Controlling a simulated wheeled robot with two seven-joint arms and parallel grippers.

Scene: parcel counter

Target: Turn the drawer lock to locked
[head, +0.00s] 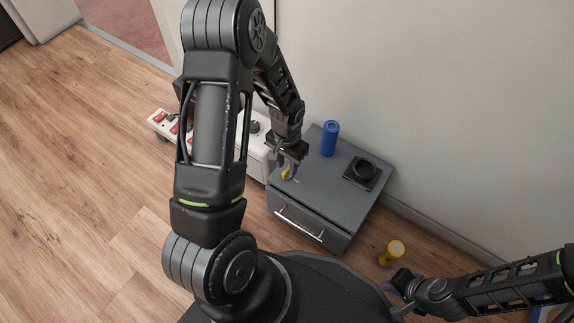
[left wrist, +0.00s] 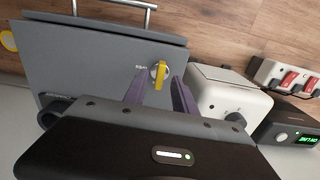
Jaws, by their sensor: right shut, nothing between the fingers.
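The drawer lock has a yellow lever (head: 286,174) on top of the grey drawer cabinet (head: 330,192). In the left wrist view the yellow lever (left wrist: 160,74) sits on a round metal plate, its length running up and down the picture. My right gripper (head: 391,284) is shut and empty at the lower right, away from the cabinet.
A blue cylinder (head: 330,139) and a black round knob on a square base (head: 362,172) stand on the cabinet. A white box (left wrist: 226,97) is beside it. Red switches (head: 165,117) are further left. A yellow object (head: 395,250) stands on the floor. The wall is close behind.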

